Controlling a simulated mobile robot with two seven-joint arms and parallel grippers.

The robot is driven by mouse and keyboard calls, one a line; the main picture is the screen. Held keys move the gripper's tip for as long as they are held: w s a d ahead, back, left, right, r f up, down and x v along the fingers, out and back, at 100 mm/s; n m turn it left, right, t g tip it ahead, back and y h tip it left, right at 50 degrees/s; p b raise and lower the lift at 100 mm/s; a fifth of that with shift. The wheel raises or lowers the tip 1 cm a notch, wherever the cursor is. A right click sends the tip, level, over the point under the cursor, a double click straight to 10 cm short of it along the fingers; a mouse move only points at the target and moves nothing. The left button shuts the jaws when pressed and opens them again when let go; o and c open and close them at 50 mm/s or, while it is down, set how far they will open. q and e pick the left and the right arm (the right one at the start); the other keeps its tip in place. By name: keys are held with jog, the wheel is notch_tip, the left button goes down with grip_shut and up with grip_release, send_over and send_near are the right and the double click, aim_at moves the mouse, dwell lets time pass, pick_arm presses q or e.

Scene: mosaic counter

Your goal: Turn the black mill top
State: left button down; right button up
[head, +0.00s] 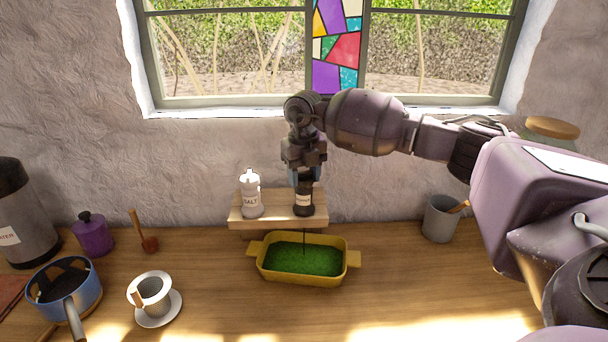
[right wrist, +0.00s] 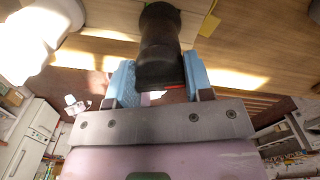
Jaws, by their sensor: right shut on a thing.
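The black mill (head: 303,199) stands upright on a small wooden shelf (head: 279,220) against the wall, with a pale label on its front. My right gripper (head: 305,176) comes down from above and is shut on the mill's top. In the right wrist view the dark mill (right wrist: 160,48) sits between the two blue finger pads. A thin dark stream falls from below the mill into a yellow dish (head: 354,259) with a green filling. My left gripper is not in view.
A white salt mill (head: 251,195) stands close left of the black mill. A cup on a saucer (head: 159,309), a blue pan (head: 63,285) and a purple jar (head: 92,234) are at the left. A grey mug (head: 439,218) stands right.

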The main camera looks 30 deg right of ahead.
aim_at(304, 172)
jog(key=shift+m, duration=0.6)
jog(key=o, duration=0.9)
jog(key=shift+r, duration=0.1)
notch_tip(304, 172, up, 11)
jog(key=shift+f+b, duration=0.15)
jog(key=shift+b, duration=0.3)
